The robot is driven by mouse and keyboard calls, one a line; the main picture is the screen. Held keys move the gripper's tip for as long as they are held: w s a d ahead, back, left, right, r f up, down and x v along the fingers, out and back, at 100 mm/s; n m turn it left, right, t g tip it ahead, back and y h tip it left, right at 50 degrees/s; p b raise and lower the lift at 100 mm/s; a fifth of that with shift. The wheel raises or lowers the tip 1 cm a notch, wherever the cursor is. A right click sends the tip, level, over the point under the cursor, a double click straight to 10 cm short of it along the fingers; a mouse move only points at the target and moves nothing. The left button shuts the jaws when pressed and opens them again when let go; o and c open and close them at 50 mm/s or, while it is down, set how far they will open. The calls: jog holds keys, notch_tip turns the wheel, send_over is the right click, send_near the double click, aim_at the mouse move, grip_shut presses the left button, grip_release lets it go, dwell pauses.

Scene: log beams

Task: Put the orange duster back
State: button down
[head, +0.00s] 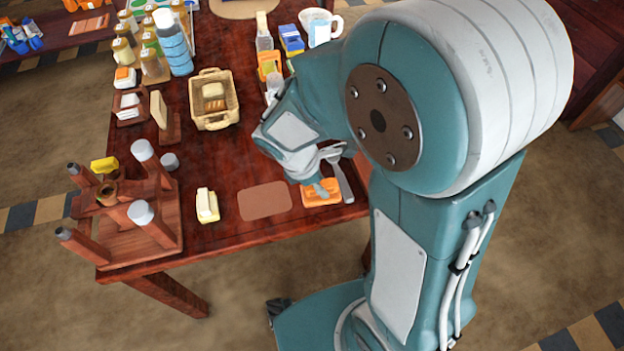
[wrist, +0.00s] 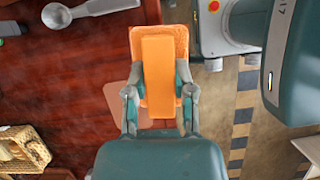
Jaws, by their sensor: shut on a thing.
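The orange duster (head: 322,194) is at the near right part of the dark red table, partly hidden by my gripper (head: 318,186). In the wrist view the duster (wrist: 158,55) is an orange block with a lighter raised strip. My gripper (wrist: 158,88) is shut on it, one finger on each long side. I cannot tell if the duster touches the table. A flat brown rectangle (head: 265,201) lies just left of the duster on the tabletop; part of it also shows in the wrist view (wrist: 116,95).
A grey scoop (head: 343,182) lies close right of the duster. A yellow and white block (head: 207,205) lies left of the brown rectangle. A wooden peg stand (head: 150,228) fills the left corner. A wicker basket (head: 214,122) and bottles stand farther back. The table's near edge is close.

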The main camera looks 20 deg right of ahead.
jog(key=shift+s+n+t, duration=0.3)
jog(key=shift+s+n, duration=0.3)
jog(key=shift+s, duration=0.1)
jog(key=w+f, duration=0.2)
jog(key=w, duration=0.2)
jog(key=w+d+f, duration=0.1)
jog(key=w+f, duration=0.2)
jog(key=w, duration=0.1)
jog(key=w+f, duration=0.3)
jog(key=w, duration=0.1)
jog(key=shift+w+d+f, duration=0.25)
jog(key=shift+w+d, duration=0.05)
jog(key=shift+w+f, duration=0.6)
jog(key=shift+f, duration=1.6)
jog(key=shift+c, duration=2.3)
grip_release()
jog(key=shift+f, duration=0.1)
